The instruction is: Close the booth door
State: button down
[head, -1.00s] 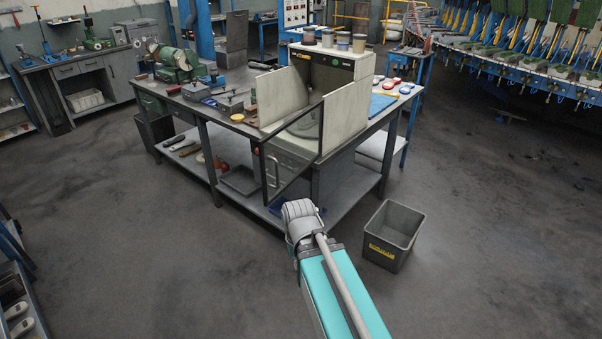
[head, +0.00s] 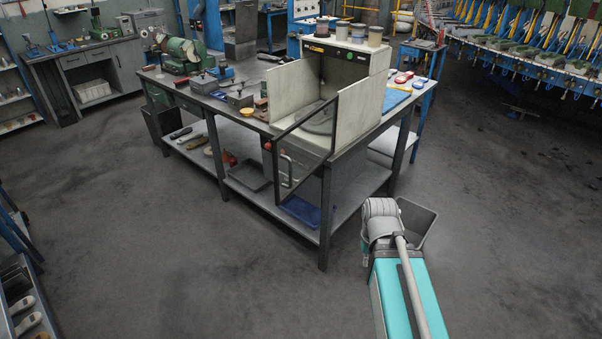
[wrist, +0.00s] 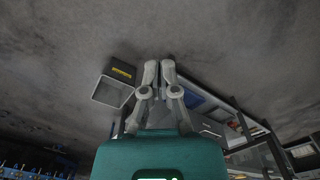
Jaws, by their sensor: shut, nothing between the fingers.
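The booth (head: 361,101) is a pale box with a dark interior and a turntable inside, at the near corner of the workbench. Its door (head: 304,158) is a dark-framed clear panel with a bar handle (head: 287,171). The door stands open, swung out past the bench's front edge, in the head view. My gripper shows in the wrist view (wrist: 160,66), fingers together and empty, over the floor and apart from the door. In the head view my arm covers the place where the gripper might be.
A grey bin (head: 416,222) stands on the floor right of the bench, partly behind my arm; it also shows in the wrist view (wrist: 112,92). The workbench (head: 238,127) carries tools and a grinder. A shelf (head: 28,300) stands at lower left. The floor left of my arm is clear.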

jog(key=shift+d, duration=0.4)
jog(key=shift+w, duration=0.1)
jog(key=shift+w+f, duration=0.1)
jog(key=w+a+y+b, duration=0.3)
jog(key=w+a+y, duration=0.15)
jog(key=w, duration=0.25)
jog(key=w+a+y+b, duration=0.2)
jog(key=w+a+y, duration=0.1)
jog(key=w+y, duration=0.3)
jog(key=w+r+y+b, duration=0.4)
jog(key=w+r+y, duration=0.3)
jog(key=w, duration=0.7)
notch_tip(320, 180, up, 2)
jog(key=shift+w+d+r+g+b, duration=0.1)
jog(key=shift+w+d+g+b, duration=0.15)
jog(key=shift+d+g+b, duration=0.15)
jog(key=shift+y, duration=0.25)
